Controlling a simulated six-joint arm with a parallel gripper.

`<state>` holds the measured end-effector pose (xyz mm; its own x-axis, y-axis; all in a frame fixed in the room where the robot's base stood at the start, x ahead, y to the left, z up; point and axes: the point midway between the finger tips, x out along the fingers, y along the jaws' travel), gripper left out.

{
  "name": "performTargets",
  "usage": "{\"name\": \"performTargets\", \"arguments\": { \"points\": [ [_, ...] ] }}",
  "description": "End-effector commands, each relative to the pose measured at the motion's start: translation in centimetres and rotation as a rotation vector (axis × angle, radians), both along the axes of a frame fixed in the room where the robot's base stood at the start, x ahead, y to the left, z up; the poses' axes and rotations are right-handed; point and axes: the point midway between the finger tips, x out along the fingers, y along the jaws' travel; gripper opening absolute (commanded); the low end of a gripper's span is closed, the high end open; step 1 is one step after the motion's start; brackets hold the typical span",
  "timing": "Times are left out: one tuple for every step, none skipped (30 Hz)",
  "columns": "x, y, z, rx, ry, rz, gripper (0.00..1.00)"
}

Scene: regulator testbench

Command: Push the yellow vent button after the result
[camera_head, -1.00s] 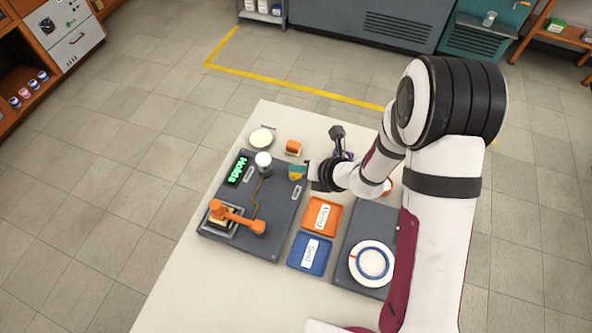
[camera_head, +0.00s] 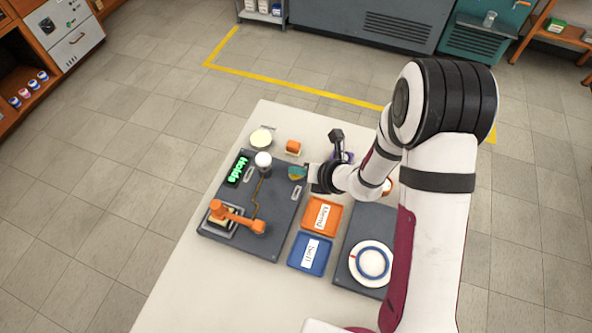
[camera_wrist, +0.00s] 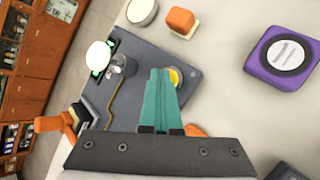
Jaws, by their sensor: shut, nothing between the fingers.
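The yellow vent button (camera_wrist: 176,77) shows in the wrist view on the dark grey testbench panel (camera_wrist: 140,48), partly hidden by the teal fingers. My gripper (camera_wrist: 161,72) is shut and empty, its fingertips over the panel beside the button. I cannot tell whether they touch it. In the head view my gripper (camera_head: 297,171) is at the panel's upper right, covering most of the button. The green display (camera_head: 238,167) on the panel reads "Holds".
A white-topped fitting (camera_head: 263,160) and an orange clamp handle (camera_head: 238,217) stand on the panel. Orange (camera_head: 333,207) and blue (camera_head: 319,243) trays lie to its right. An orange block (camera_head: 293,147) and a pale bowl (camera_head: 262,138) stand behind. A purple item (camera_wrist: 283,55) sits nearby.

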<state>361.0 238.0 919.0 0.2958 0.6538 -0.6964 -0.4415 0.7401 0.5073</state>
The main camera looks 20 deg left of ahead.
Motion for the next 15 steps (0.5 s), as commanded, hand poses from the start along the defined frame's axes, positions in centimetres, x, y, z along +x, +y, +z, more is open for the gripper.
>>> {"name": "performTargets", "arguments": {
  "points": [
    [0.0,0.0,0.0,0.000,0.001,0.001,0.00],
    [0.0,0.0,0.0,0.000,0.001,0.001,0.00],
    [0.0,0.0,0.0,0.000,0.001,0.001,0.00],
    [0.0,0.0,0.0,0.000,0.001,0.001,0.00],
    [0.0,0.0,0.0,0.000,0.001,0.001,0.00],
    [0.0,0.0,0.0,0.000,0.001,0.001,0.00],
    [0.0,0.0,0.0,0.000,0.001,0.001,0.00],
    [0.0,0.0,0.1,0.000,0.001,0.001,0.00],
    [0.0,0.0,0.2,0.000,0.001,0.001,0.00],
    [0.0,0.0,0.3,0.000,0.001,0.001,0.00],
    [0.0,0.0,0.4,0.000,0.001,0.001,0.00],
    [0.0,0.0,0.6,0.000,0.000,0.002,0.00],
    [0.0,0.0,0.8,0.000,0.000,0.002,0.00],
    [0.0,0.0,1.0,0.001,0.000,0.001,0.00],
    [0.0,0.0,1.2,-0.001,0.000,0.001,0.00]
  ]
}}
